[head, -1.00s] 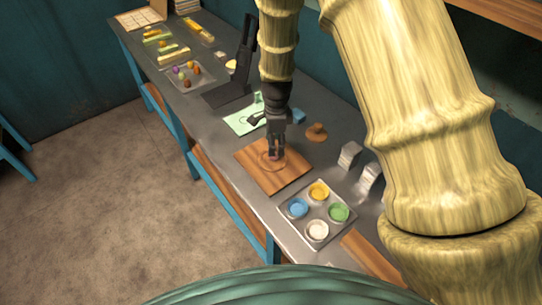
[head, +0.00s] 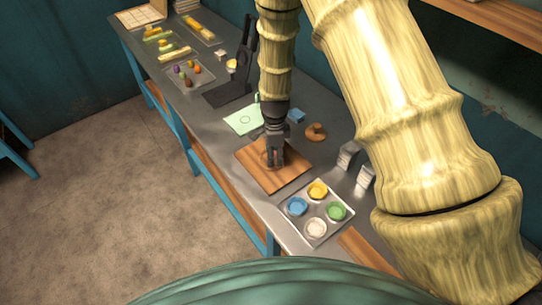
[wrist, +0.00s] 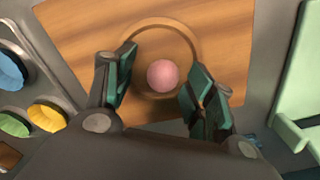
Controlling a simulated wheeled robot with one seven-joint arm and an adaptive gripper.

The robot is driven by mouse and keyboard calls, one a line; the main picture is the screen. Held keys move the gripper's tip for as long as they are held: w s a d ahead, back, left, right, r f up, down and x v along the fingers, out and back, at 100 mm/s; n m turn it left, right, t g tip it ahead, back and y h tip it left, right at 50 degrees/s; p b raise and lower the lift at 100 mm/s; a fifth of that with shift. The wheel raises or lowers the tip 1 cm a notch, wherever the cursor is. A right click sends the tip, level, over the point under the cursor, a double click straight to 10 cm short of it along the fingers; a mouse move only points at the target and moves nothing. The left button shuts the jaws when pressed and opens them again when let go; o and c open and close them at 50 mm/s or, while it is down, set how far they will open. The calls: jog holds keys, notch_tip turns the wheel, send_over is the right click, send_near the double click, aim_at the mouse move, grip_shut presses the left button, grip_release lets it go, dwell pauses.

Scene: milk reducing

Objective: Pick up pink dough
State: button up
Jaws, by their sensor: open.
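The pink dough (wrist: 163,75) is a small round ball. In the wrist view it lies inside a ring marked on the wooden board (wrist: 70,25). In the head view the board (head: 290,180) is on the grey table, and my gripper hides most or all of the dough. My gripper (wrist: 158,88) is open, with its green-padded fingers on either side of the dough and a gap to each. In the head view my gripper (head: 274,162) points down over the middle of the board.
A tray of blue, yellow, green and white cups (head: 317,213) stands just in front of the board. A light green mat (head: 243,120) lies behind it. A round brown knobbed piece (head: 316,132) and grey blocks (head: 349,153) are to the right.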

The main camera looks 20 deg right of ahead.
jog(key=c, duration=0.9)
jog(key=shift+r, duration=0.15)
